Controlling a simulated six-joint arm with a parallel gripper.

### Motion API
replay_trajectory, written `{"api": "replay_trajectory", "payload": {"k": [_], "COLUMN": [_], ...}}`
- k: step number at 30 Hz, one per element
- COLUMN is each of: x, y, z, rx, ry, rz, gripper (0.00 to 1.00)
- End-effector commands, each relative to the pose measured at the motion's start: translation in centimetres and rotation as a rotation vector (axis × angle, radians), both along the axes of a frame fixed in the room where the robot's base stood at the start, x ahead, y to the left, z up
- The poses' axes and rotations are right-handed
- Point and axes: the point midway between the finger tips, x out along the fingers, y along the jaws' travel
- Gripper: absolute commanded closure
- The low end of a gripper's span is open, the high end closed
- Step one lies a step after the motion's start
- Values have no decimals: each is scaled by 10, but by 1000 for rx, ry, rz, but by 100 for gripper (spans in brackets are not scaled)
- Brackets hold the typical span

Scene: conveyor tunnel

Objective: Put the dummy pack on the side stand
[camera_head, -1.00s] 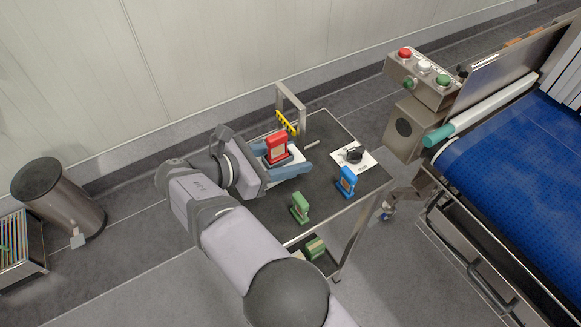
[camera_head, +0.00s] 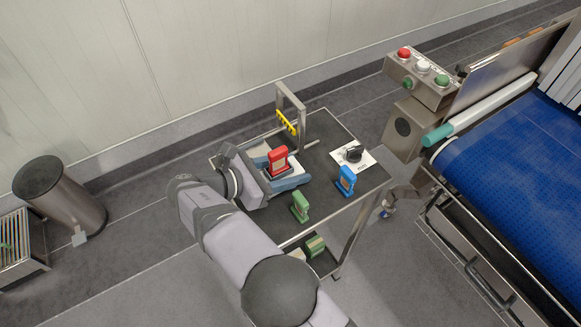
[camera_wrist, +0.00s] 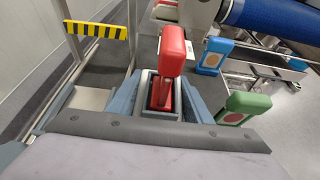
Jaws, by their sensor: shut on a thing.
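The dummy pack, a pale grey block (camera_wrist: 161,112) with a red test piece (camera_head: 278,159) upright in its recess, is between the fingers of my gripper (camera_head: 288,178). The red piece stands out above the block in the wrist view (camera_wrist: 171,50). In the wrist view my gripper (camera_wrist: 163,100) is shut on the block, one blue-grey finger along each side. The side stand (camera_head: 330,193) is a dark-topped metal table, and the pack is over its top. I cannot tell whether the block touches the top, since the fingers hide its underside.
A green piece (camera_head: 300,207) and a blue piece (camera_head: 347,181) stand on the table near the pack. A metal frame with a yellow-black bar (camera_head: 287,122) rises behind. The blue conveyor (camera_head: 515,165) is far right.

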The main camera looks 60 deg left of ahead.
Motion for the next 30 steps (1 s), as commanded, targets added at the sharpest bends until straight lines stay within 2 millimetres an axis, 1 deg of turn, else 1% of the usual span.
{"api": "replay_trajectory", "payload": {"k": [2, 3, 5, 13, 17, 19, 23, 30], "x": [0, 0, 0, 0, 0, -5, -19, -60], "y": [0, 0, 0, 0, 0, 1, 1, 1], "z": [-2, -2, -2, -2, 2, 1, 6, 22], "rx": [1, 0, 0, 0, 1, 2, 2, 5], "ry": [-1, 0, 0, 0, 0, 0, 0, 0], "rz": [0, 0, 0, 0, 0, 1, 3, 3], "gripper": [95, 50, 36, 36, 36, 36, 36, 36]}}
